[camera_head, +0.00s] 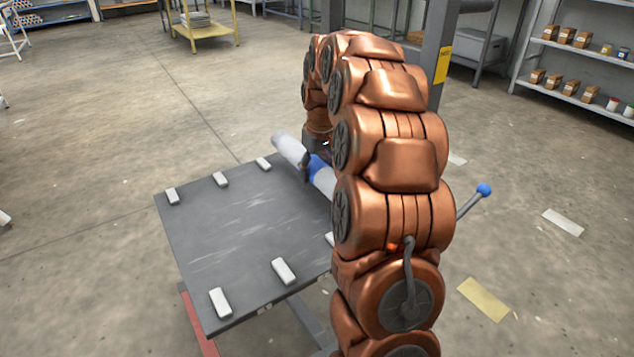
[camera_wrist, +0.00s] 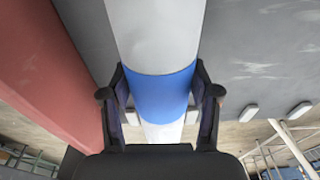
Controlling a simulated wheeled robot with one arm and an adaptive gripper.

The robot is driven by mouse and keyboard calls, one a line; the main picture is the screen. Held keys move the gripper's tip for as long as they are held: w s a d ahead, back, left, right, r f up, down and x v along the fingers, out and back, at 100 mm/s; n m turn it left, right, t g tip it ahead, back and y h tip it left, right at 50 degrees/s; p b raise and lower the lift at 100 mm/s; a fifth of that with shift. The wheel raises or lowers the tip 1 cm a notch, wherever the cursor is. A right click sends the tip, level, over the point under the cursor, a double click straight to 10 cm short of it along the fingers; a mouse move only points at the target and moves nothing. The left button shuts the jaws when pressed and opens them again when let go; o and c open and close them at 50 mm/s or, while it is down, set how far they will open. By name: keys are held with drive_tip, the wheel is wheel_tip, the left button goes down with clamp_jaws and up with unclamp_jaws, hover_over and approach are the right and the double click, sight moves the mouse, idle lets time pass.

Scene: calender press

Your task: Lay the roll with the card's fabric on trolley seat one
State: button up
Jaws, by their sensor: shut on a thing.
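In the head view, a white roll (camera_head: 290,149) with a blue band (camera_head: 319,167) lies at a slant by the far right part of the dark grey trolley top (camera_head: 235,240). My gripper (camera_head: 307,166) is at its blue band, partly hidden by my copper arm. In the wrist view, my gripper (camera_wrist: 160,98) is shut on the roll (camera_wrist: 155,30), one finger on each side of the band. White blocks stand in two rows on the trolley, a far row (camera_head: 220,179) and a near row (camera_head: 284,271). I cannot tell whether the roll touches the top. No card or seat number is readable.
A grey post with a yellow label (camera_head: 443,65) rises behind my arm. A lever with a blue knob (camera_head: 484,190) sticks out right of my arm. Shelves with boxes (camera_head: 575,85) stand at the far right. The floor left of the trolley is open.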

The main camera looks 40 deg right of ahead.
drive_tip(key=shift+w+d+f, duration=0.1)
drive_tip(key=shift+d+f, duration=0.05)
drive_tip(key=shift+d, duration=0.05)
drive_tip(key=shift+f+b, duration=0.85)
drive_tip(key=shift+f, duration=0.75)
drive_tip(key=shift+f, duration=0.1)
drive_tip(key=o, duration=1.5)
